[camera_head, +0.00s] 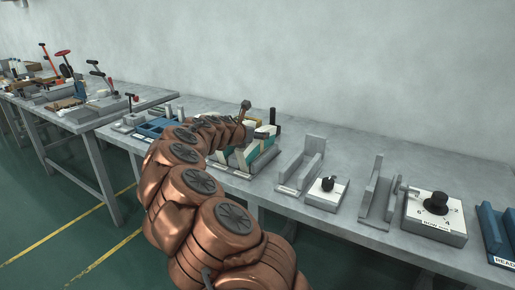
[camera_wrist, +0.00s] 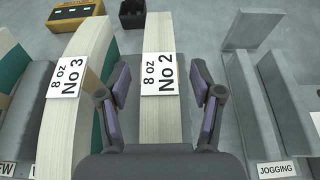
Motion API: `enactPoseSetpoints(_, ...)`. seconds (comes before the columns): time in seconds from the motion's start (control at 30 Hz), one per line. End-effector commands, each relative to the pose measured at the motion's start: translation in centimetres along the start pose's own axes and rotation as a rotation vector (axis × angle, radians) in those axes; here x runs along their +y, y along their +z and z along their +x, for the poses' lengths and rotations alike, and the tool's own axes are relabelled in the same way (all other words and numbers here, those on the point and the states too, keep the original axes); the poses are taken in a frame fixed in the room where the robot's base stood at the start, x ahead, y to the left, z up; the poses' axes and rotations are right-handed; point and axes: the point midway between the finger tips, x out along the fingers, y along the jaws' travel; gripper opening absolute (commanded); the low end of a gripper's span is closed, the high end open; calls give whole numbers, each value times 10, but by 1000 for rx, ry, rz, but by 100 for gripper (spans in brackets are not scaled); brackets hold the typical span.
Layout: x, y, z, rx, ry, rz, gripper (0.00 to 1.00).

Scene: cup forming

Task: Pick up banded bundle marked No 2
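The banded bundle marked No 2 (camera_wrist: 158,115) is a cream stack of blanks with a white label reading "8 oz No 2", seen in the middle of the wrist view. My gripper (camera_wrist: 160,95) is open, with one purple-padded finger on each side of this bundle.
A grey jogging fixture (camera_wrist: 268,85) labelled "JOGGING" stands right of the bundle. A yellow box (camera_wrist: 75,12) and a dark open container (camera_wrist: 132,12) lie beyond. In the head view, a dial box (camera_head: 435,217) and blue holder (camera_head: 492,232) are further right.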

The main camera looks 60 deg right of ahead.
Motion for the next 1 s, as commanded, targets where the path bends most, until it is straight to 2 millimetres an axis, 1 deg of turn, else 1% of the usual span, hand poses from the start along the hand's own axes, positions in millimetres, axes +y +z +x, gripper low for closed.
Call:
enactPoseSetpoints(0.03, 0, 0, 0, 0, 0, 0, 58)
enactPoseSetpoints(0.07, 0, 0, 0, 0, 0, 0, 55)
enactPoseSetpoints(0.5, 0, 0, 0, 0, 0, 0, 9)
enactPoseSetpoints(0.6, 0, 0, 0, 0, 0, 0, 0)
enactPoseSetpoints(1.0, 0, 0, 0, -1, 1, 0, 0)
